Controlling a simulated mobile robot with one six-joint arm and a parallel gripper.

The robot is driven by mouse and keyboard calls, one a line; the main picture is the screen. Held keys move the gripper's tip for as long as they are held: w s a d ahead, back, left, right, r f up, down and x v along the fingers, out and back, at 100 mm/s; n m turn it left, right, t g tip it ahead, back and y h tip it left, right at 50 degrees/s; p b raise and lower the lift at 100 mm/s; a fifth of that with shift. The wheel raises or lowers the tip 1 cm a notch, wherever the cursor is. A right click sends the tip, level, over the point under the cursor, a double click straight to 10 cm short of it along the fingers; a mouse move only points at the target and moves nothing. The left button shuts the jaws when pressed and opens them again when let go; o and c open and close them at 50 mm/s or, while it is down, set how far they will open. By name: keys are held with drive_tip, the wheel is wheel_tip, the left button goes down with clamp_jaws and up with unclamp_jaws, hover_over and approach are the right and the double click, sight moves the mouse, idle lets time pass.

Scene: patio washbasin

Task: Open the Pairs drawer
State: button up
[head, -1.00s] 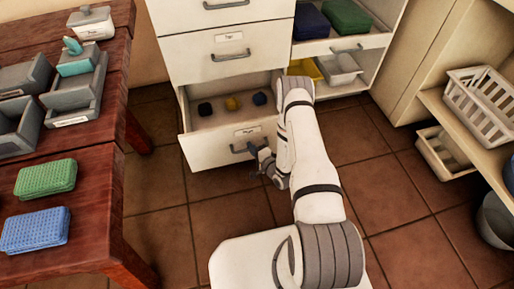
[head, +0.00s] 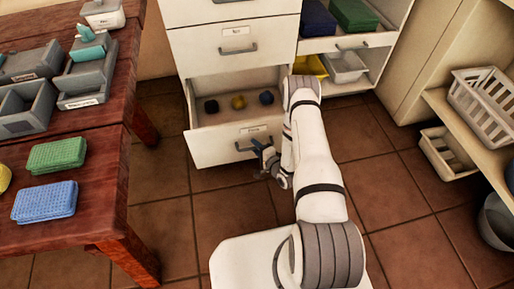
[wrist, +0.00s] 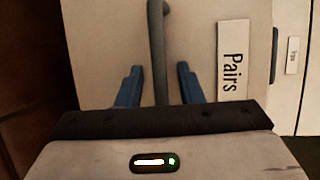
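The Pairs drawer (head: 218,149) is the low white drawer of the cabinet and stands pulled out, its inside showing. Three small round things, two dark and one yellow (head: 238,102), lie in it. Its bar handle (wrist: 157,45) and "Pairs" label (wrist: 233,60) show in the wrist view. My gripper (wrist: 160,85) is open there, one blue finger on each side of the handle, with a gap visible on both sides. In the head view my gripper (head: 264,157) is at the drawer front, by the right end of the handle, partly hidden by my arm.
Closed drawers (head: 235,45) are above. Open shelves with a yellow bin and a white bin (head: 348,68) are to the right. A wooden table (head: 95,205) with sponges and grey trays is at left. A rack with white baskets (head: 480,100) is at far right. Tiled floor before the drawer is clear.

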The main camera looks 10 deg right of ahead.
drive_tip(key=shift+s+d+r, duration=0.1)
drive_tip(key=shift+s+d, duration=0.05)
drive_tip(key=p+v, duration=0.2)
drive_tip(key=v, duration=0.5)
drive_tip(key=shift+s, duration=0.2)
